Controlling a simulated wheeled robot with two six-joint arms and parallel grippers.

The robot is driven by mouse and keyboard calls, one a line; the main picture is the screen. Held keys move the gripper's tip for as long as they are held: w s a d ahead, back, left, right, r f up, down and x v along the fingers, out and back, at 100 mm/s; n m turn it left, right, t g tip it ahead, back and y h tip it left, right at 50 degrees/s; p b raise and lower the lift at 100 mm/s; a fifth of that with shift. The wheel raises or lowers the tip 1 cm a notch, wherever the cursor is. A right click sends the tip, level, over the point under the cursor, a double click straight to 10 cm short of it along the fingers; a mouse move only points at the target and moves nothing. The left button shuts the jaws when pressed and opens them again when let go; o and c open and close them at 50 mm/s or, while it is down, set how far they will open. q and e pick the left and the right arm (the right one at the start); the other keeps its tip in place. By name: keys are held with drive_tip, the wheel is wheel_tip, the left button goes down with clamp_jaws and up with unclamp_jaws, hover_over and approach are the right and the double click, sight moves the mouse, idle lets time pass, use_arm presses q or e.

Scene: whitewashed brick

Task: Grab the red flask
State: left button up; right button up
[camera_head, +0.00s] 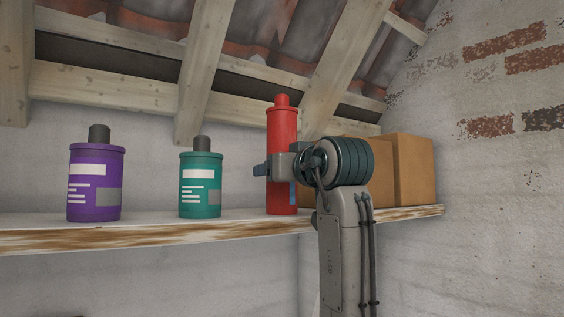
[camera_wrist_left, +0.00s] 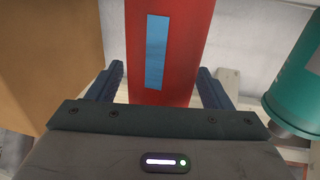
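The red flask (camera_head: 282,136) stands upright on the shelf, with a blue label. In the left wrist view the flask (camera_wrist_left: 172,45) rises between the fingers of my left gripper (camera_wrist_left: 160,84). In the head view my left gripper (camera_head: 272,168) reaches the flask at mid-height from the right, one finger showing at its left side. The fingertips are close to the flask's sides; I cannot tell whether they press on it. My right gripper is not in view.
A teal flask (camera_head: 200,185) and a purple flask (camera_head: 95,183) stand to the left on the wooden shelf (camera_head: 150,234). Cardboard boxes (camera_head: 413,168) stand behind my arm at the right. Sloping roof beams (camera_head: 208,70) hang above. The shelf between the teal and red flasks is clear.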

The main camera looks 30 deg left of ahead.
use_arm(q)
drive_tip(key=c, duration=1.1)
drive_tip(key=shift+c, duration=0.5)
drive_tip(key=shift+r, duration=0.1)
